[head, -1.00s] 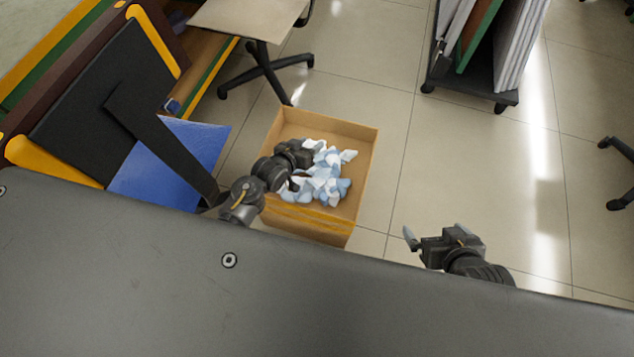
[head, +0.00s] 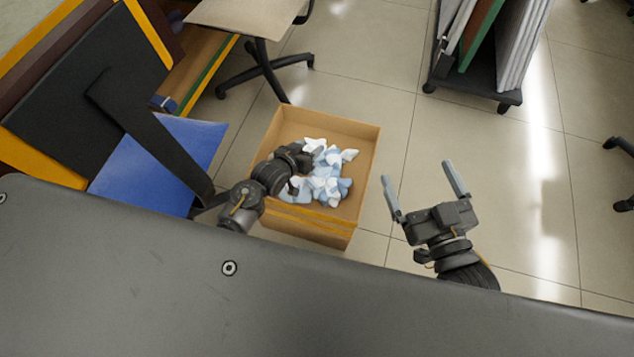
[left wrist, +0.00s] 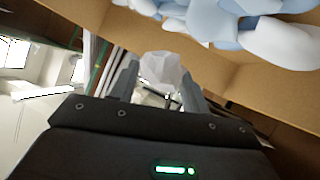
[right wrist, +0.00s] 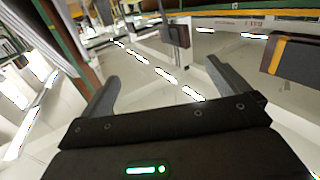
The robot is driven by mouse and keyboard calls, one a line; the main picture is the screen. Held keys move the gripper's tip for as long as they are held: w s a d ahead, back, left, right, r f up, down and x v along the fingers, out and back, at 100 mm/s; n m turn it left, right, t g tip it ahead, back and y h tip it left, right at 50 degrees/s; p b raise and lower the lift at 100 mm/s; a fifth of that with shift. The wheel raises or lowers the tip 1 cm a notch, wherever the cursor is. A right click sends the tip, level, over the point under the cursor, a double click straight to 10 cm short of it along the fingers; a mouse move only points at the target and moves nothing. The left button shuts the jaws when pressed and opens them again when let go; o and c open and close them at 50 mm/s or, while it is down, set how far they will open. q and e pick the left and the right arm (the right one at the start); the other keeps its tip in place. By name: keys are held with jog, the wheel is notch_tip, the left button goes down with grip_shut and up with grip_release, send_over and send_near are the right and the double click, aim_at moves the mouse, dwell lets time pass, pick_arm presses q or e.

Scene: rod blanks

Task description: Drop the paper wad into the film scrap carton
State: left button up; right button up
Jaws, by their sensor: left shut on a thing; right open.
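The film scrap carton (head: 312,229) is an open cardboard box on the floor, with pale blue and white crumpled scraps (head: 328,182) inside. My left gripper (head: 307,162) is over the carton's left part, hiding some of the scraps. In the left wrist view its fingers (left wrist: 160,85) are shut on a whitish crumpled paper wad (left wrist: 160,70). The carton's inner wall (left wrist: 240,75) and scraps show beyond it. In the head view I cannot tell the wad from the scraps. My right gripper (head: 425,185) is open and empty, right of the carton.
A blue panel (head: 160,165) and a dark chair-like frame (head: 90,90) stand left of the carton. A wheeled stand base (head: 265,70) is behind it. A cart with upright boards (head: 495,60) is at the back right. Tiled floor (head: 400,120) right of the carton is clear.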

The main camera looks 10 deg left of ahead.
pick_arm(q)
jog(key=shift+f, duration=0.1)
pick_arm(e)
jog(key=shift+s+a+r+t+y, duration=0.15)
jog(key=shift+a+r+t+y, duration=0.15)
jog(key=shift+r+y, duration=0.3)
pick_arm(q)
jog(key=o, duration=1)
jog(key=p+v, duration=0.3)
jog(key=v, duration=0.8)
pick_arm(e)
jog(key=s+d+f+m+g+h, duration=0.2)
jog(key=d+f+g+h, duration=0.4)
jog(key=f, duration=0.4)
jog(key=shift+s+d+f+g, duration=0.4)
jog(key=shift+d+g, duration=0.1)
jog(key=shift+d, duration=0.4)
pick_arm(q)
jog(key=shift+f, duration=0.1)
